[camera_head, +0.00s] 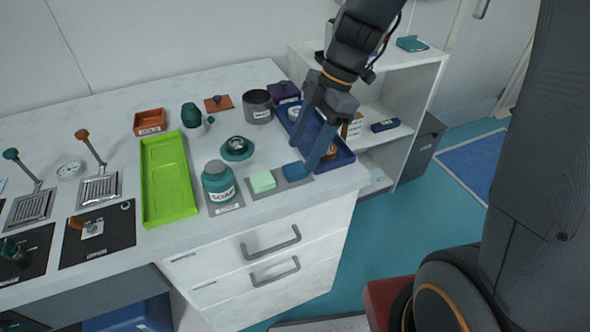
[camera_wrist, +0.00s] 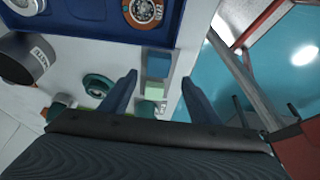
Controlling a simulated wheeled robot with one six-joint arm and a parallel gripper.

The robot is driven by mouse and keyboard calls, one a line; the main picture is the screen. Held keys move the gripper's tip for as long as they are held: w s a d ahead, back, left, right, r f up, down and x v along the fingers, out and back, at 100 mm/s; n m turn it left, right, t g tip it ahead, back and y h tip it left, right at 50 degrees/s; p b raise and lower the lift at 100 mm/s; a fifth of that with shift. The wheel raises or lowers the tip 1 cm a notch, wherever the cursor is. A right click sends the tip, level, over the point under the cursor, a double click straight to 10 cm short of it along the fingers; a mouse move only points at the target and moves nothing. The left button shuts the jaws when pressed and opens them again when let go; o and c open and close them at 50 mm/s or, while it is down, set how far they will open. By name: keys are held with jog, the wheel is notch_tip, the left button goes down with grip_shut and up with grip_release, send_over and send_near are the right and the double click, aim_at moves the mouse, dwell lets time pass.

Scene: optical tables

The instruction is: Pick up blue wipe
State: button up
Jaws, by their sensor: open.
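The blue wipe (camera_head: 294,171) is a small blue block lying on a grey holder plate near the front right edge of the white counter, beside a mint-green block (camera_head: 262,181). My gripper (camera_head: 304,158) is open and points down close over the wipe. One blue finger is behind it and the other is at its right. In the wrist view the wipe (camera_wrist: 158,64) shows between and just beyond the fingertips of my gripper (camera_wrist: 158,77), with the green block (camera_wrist: 154,91) next to it. I cannot tell whether a finger touches the wipe.
A dark blue tray (camera_head: 341,158) with round items lies right behind the wipe. A teal soap bottle (camera_head: 218,183), a teal cup on a saucer (camera_head: 237,150) and a lime-green tray (camera_head: 167,180) stand to the left. The counter's front edge is close.

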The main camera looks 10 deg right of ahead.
aim_at(295, 168)
jog(key=shift+w+p+x, duration=0.15)
jog(key=shift+p+x, duration=0.2)
jog(key=shift+x, duration=0.9)
jog(key=shift+w+p+x, duration=0.1)
jog(key=shift+p+x, duration=0.2)
jog(key=shift+x, duration=0.9)
jog(key=shift+d+f, duration=0.1)
jog(key=c, duration=1.2)
notch_tip(295, 168, up, 10)
jog(key=b, duration=0.1)
jog(key=o, duration=0.3)
jog(key=shift+c, duration=0.8)
jog(key=shift+f, duration=0.1)
